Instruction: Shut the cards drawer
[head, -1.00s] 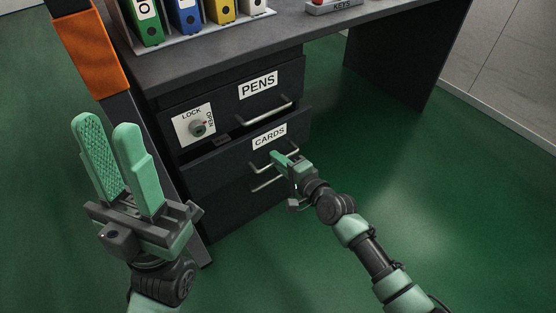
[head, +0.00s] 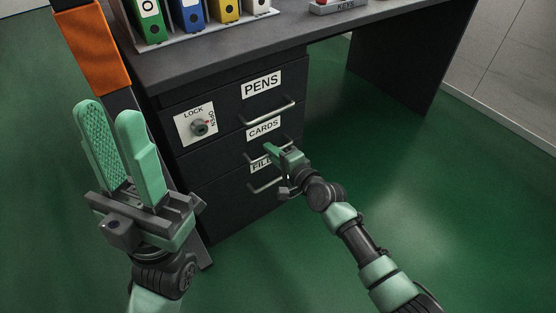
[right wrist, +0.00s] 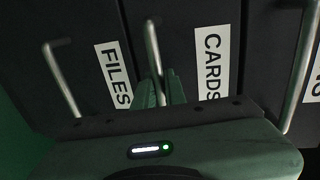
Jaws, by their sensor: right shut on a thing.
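The dark cards drawer (head: 222,152), labelled CARDS, is the middle one of three in the desk's drawer unit. Its front looks flush with the pens drawer above. My right gripper (head: 270,152) is at its bar handle. In the right wrist view, the gripper's fingers (right wrist: 162,92) are shut on the cards handle (right wrist: 152,48), which stands left of the CARDS label. The fingers hide part of the handle. My left gripper (head: 110,112) is raised at the left, its fingers apart with nothing between them.
The pens drawer (head: 228,103) is above and the files drawer (head: 222,198) below, both looking shut. A lock dial (head: 199,127) is beside the pens label, its pointer towards OPEN. Binders (head: 188,14) and a keys tray (head: 338,5) stand on the desk. The green floor at right is clear.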

